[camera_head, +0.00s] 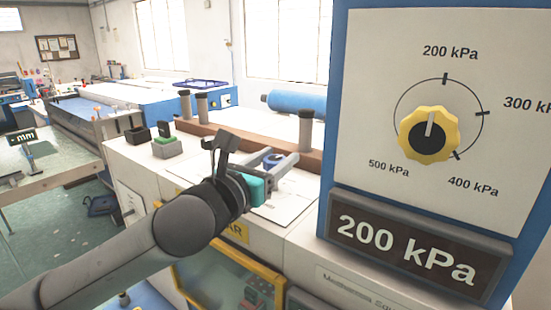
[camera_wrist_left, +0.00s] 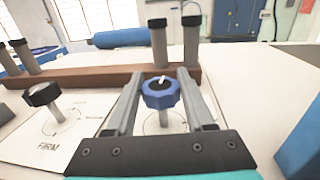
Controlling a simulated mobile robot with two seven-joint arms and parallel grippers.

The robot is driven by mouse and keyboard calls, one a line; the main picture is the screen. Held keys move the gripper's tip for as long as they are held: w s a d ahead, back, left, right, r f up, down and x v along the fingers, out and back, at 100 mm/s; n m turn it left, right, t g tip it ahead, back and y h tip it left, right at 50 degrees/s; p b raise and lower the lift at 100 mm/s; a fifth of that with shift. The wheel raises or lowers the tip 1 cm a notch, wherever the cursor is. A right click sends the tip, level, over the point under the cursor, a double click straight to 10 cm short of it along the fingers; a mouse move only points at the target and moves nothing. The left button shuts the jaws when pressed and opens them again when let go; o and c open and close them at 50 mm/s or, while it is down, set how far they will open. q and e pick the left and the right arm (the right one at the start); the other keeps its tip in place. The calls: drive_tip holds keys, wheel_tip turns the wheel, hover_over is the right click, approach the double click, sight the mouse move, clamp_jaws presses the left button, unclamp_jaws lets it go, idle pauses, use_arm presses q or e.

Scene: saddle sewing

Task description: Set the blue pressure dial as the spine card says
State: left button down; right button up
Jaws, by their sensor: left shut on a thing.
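The blue dial (camera_wrist_left: 160,93) has a lobed rim, a black centre and a white pointer mark, and stands on a short post on the white machine top. My left gripper (camera_head: 284,164) reaches it from the front, with one finger on each side, shut on it. In the head view the blue dial (camera_head: 272,159) is partly hidden by the fingers. A large panel (camera_head: 365,50) shows a yellow knob (camera_head: 428,134) on a scale from 200 to 500 kPa, its white mark pointing up near 200. The display (camera_head: 408,250) below reads 200 kPa. I cannot make out a spine card. My right gripper is out of view.
A black-topped knob (camera_wrist_left: 42,94) stands left of the dial, by the label FIRM. Behind is a brown bar (camera_wrist_left: 95,78) with upright dark-capped posts (camera_wrist_left: 191,40). A blue roll (camera_head: 295,104) lies further back. The blue-edged panel stands close on the right.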

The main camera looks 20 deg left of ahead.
use_arm(q)
drive_tip(key=shift+a+r+m+g+h, duration=0.1)
drive_tip(key=shift+m+g+h, duration=0.65)
drive_tip(key=shift+m+h, duration=0.65)
drive_tip(key=shift+m+g+h, duration=0.75)
drive_tip(key=shift+m+h, duration=0.15)
drive_tip(key=shift+h, duration=1)
drive_tip(key=shift+m+g+h+b, duration=0.5)
drive_tip(key=shift+m+g+h, duration=0.9)
drive_tip(key=shift+h, duration=0.1)
drive_tip(key=shift+m+g+h+b, duration=0.65)
drive_tip(key=shift+m+g+h, duration=0.25)
drive_tip(key=shift+g, duration=0.4)
drive_tip(key=m+g+b, duration=0.1)
drive_tip(key=m+g+h+b, duration=0.1)
drive_tip(key=g, duration=0.1)
drive_tip(key=shift+f+h, duration=0.2)
drive_tip(key=shift+h, duration=0.1)
drive_tip(key=shift+r+m+g+h+b, duration=0.1)
drive_tip(key=shift+m+g+h+b, duration=0.15)
drive_tip(key=shift+m+g+b, duration=0.9)
drive_tip(key=shift+r+m+g+h+b, duration=0.1)
drive_tip(key=shift+m+g+h+b, duration=0.2)
drive_tip(key=shift+m+g, duration=0.9)
drive_tip(key=shift+s+n+g, duration=0.1)
drive_tip(key=shift+n+g, duration=0.25)
drive_tip(key=shift+g, duration=0.2)
drive_tip(key=shift+c, duration=1.3)
unclamp_jaws()
drive_tip(key=shift+f, duration=0.1)
